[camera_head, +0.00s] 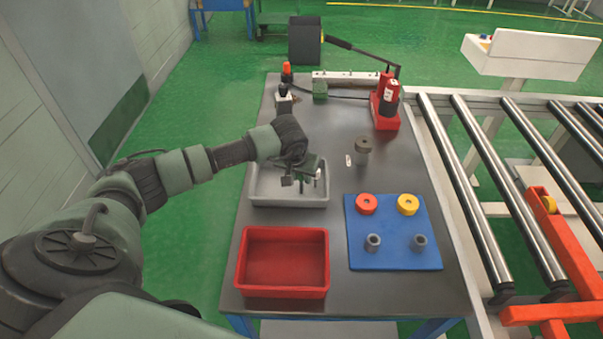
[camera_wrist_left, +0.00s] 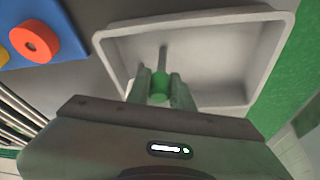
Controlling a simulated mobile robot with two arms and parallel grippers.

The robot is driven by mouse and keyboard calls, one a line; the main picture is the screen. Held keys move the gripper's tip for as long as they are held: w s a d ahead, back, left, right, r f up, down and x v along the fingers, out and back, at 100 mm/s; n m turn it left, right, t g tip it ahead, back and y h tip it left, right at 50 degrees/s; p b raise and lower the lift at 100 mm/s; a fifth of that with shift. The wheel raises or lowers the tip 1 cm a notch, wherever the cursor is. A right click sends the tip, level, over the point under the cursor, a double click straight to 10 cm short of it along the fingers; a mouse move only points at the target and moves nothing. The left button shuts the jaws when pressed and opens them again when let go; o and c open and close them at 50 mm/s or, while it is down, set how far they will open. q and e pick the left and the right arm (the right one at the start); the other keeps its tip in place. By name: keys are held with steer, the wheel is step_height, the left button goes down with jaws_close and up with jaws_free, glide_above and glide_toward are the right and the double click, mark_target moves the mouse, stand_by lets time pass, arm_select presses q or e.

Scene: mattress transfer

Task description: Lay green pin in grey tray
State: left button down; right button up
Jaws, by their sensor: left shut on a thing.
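The grey tray (camera_head: 262,191) stands on the dark table, and it fills much of the left wrist view (camera_wrist_left: 268,60). My left gripper (camera_head: 312,172) is over the tray's right part. In the left wrist view its fingers (camera_wrist_left: 160,90) are shut on the green pin (camera_wrist_left: 160,84). The pin's thin grey shaft points toward the tray's far wall in that view. The fingers hide part of the pin. I cannot tell if the pin touches the tray floor. My right gripper is not in view.
A red bin (camera_head: 285,264) stands in front of the tray. A blue mat (camera_head: 392,245) with a red ring (camera_head: 366,204), a yellow ring (camera_head: 408,204) and two grey sleeves lies to the right. A grey cylinder (camera_head: 363,146) stands behind it. A roller conveyor (camera_head: 480,190) flanks the table.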

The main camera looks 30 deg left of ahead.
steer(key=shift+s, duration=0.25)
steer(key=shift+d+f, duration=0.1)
arm_select(q)
steer(key=shift+f+b, duration=0.15)
steer(key=shift+b, duration=0.15)
steer(key=c, duration=1.2)
jaws_free()
steer(key=shift+c, duration=0.2)
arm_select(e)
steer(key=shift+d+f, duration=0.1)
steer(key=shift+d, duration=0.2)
arm_select(q)
steer(key=shift+r+p, duration=0.25)
steer(key=shift+p, duration=0.05)
steer(key=shift+r, duration=0.25)
steer(key=b+v, duration=0.3)
steer(key=v, duration=0.8)
steer(key=shift+s, duration=0.3)
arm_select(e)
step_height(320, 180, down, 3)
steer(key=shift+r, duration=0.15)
arm_select(q)
steer(key=shift+d+r, duration=0.15)
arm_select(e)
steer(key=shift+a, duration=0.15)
